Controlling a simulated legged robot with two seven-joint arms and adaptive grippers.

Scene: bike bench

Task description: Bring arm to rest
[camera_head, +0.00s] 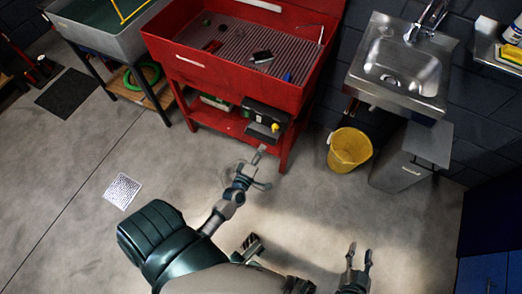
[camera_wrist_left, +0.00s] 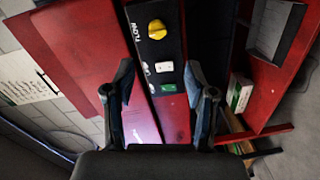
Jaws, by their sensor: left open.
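My left gripper (camera_head: 261,171) is in front of the red wash bench (camera_head: 213,124), just below its black control box (camera_head: 268,115). In the left wrist view my left gripper (camera_wrist_left: 158,68) shows two spread fingers with nothing between them. Beyond the fingers is the dark control panel (camera_wrist_left: 155,50) with a yellow knob (camera_wrist_left: 157,29) marked FLOW, a white switch and a green switch. I see no contact with the panel. My right gripper (camera_head: 359,254) is at the lower right of the head view, over bare floor, with its fingers apart and empty.
A yellow bucket (camera_head: 349,150) and a grey bin (camera_head: 411,157) stand right of the bench, below a steel sink (camera_head: 401,66). A grey basin (camera_head: 100,30) is at the upper left. A blue cabinet (camera_head: 485,270) is at the lower right. Open floor lies around the arms.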

